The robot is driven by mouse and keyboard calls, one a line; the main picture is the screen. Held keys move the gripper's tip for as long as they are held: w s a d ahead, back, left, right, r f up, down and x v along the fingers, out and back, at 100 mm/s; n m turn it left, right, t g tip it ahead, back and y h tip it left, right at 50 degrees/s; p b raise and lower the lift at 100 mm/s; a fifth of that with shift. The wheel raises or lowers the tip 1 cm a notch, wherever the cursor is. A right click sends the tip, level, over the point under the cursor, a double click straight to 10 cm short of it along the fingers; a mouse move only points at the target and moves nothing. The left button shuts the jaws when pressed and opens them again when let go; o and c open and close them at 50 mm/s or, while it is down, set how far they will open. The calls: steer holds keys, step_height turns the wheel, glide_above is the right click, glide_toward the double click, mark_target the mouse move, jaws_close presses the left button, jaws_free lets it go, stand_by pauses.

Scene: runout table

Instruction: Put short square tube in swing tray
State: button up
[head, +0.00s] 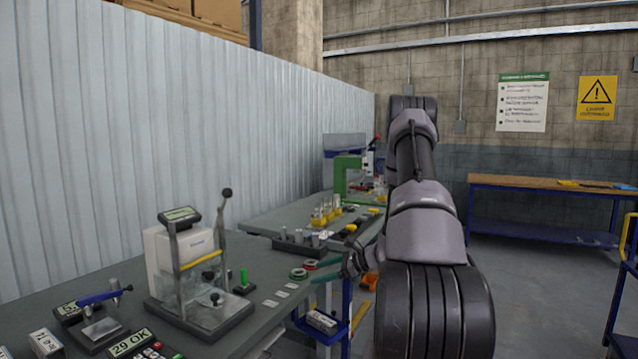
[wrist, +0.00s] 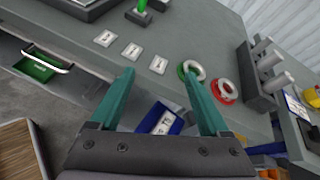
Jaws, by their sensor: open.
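My gripper (wrist: 158,78) is open, with its two teal fingers apart and nothing held between them. In the head view my gripper (head: 326,272) is over the right edge of the near table. A small blue tray (head: 334,336), which looks like the swing tray, hangs below that edge. It also shows in the wrist view (wrist: 177,127), below and between my fingers. A pale piece with dark marks (wrist: 162,122) lies in it. I cannot tell whether that piece is a tube. I cannot clearly make out a short square tube elsewhere.
The grey table (head: 75,285) carries a test device (head: 185,260), white cards (wrist: 132,50), a green ring (wrist: 191,70), a red ring (wrist: 224,90) and a dark block with grey cylinders (head: 298,243). A green drawer (wrist: 38,68) shows below the table edge. Open floor lies to the right.

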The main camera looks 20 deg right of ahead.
steer(key=s+a+r+n+g+h, duration=0.1)
steer(key=s+a+r+n+g, duration=0.1)
steer(key=s+a+r+n, duration=0.35)
steer(key=s+a+r+n+g, duration=0.2)
steer(key=a+r, duration=0.1)
steer(key=r, duration=0.6)
steer(key=s+a+r+n+g+h, duration=0.1)
steer(key=s+a+r+n, duration=0.3)
steer(key=r, duration=0.4)
steer(key=s+r+n+t+h, duration=0.1)
steer(key=s+r+n, duration=0.3)
steer(key=s, duration=0.5)
steer(key=s+a+r+n+t+h, duration=0.1)
steer(key=s+r+n+t+h, duration=0.1)
steer(key=s+r, duration=0.6)
steer(key=s+n+h, duration=0.1)
steer(key=h, duration=0.1)
steer(key=shift+a+r+n+h, duration=0.2)
steer(key=shift+a+n+h, duration=0.1)
steer(key=shift+n, duration=0.05)
